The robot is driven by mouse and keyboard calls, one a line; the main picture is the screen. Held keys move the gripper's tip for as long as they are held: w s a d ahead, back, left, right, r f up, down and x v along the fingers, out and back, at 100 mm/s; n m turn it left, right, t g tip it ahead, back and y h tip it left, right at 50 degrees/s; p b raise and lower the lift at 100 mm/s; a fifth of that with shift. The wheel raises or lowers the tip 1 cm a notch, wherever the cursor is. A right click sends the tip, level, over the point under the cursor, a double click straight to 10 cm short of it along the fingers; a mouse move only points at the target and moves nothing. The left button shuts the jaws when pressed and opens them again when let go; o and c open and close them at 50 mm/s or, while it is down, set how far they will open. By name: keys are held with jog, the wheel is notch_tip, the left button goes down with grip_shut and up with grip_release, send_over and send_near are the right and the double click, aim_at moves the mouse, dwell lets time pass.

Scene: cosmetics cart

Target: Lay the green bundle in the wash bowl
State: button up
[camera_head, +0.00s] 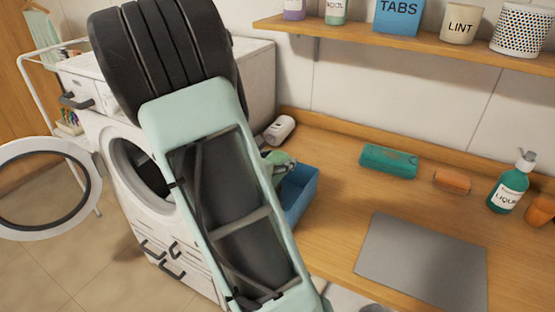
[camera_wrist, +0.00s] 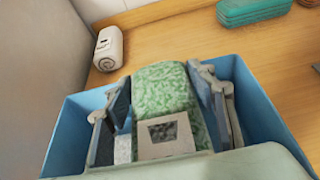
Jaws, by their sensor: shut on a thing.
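The green bundle (camera_wrist: 164,90) is a speckled green, cloth-like roll with a pale square patch near it in the wrist view. My gripper (camera_wrist: 160,100) is shut on it, with one finger on each side. The wash bowl (camera_wrist: 63,140) is a blue rectangular basin around and below the fingers in that view. In the head view the bowl (camera_head: 302,192) stands on the wooden counter, partly hidden behind my arm. I cannot tell whether the bundle touches the bowl's floor, since my gripper covers its lower part.
A white canister (camera_head: 280,129) stands behind the bowl. A teal case (camera_head: 389,161), an orange block (camera_head: 452,181) and a liquid bottle (camera_head: 510,186) are to the right. A grey mat (camera_head: 422,262) lies bare on the counter. The washer door (camera_head: 45,188) hangs open at left.

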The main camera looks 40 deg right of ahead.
jog(key=shift+f+b, duration=0.45)
jog(key=shift+b, duration=0.1)
jog(key=o, duration=1.3)
jog(key=shift+o, duration=0.2)
jog(key=shift+r, duration=0.1)
jog(key=shift+r+p, duration=0.5)
jog(key=shift+p, duration=0.15)
jog(key=v, duration=1.2)
jog(key=shift+a+f+p, duration=0.1)
jog(key=shift+f+p, duration=0.05)
jog(key=shift+p, duration=0.15)
